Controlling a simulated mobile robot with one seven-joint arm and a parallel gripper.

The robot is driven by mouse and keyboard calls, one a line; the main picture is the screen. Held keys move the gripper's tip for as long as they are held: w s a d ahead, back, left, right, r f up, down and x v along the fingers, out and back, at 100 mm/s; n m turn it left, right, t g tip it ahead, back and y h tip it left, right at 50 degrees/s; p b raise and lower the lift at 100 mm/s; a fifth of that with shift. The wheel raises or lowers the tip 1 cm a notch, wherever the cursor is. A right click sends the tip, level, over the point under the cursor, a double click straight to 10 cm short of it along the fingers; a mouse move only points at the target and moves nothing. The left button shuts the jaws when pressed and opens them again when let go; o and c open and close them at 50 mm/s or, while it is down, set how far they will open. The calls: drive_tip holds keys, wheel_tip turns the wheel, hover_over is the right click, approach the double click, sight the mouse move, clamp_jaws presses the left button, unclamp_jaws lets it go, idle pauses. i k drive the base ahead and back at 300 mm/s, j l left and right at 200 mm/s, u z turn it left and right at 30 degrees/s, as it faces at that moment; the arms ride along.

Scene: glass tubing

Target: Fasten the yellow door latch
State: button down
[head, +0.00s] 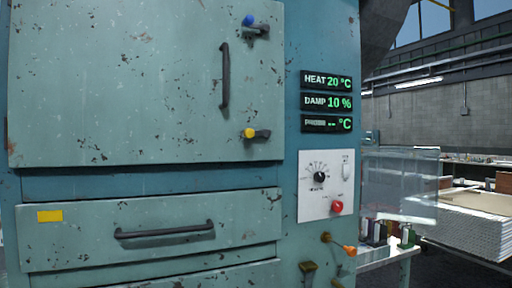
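The yellow door latch (250,133) is a yellow knob with a short dark lever pointing right, near the lower right corner of the large upper door (120,90) in the head view. The lever reaches towards the door's right edge; whether it is engaged with the frame cannot be told. A blue latch (250,20) with a similar dark lever sits near the door's upper right corner. The door looks closed against the teal cabinet. My gripper is not in view.
A drawer with a dark handle (165,232) and a yellow label is below the door. Right of the door are green readouts (327,103), a white panel with a dial (320,177), and a red button (337,207). A glass-sided table stands at right.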

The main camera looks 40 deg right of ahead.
sight(249, 133)
drive_tip(key=z, duration=1.15)
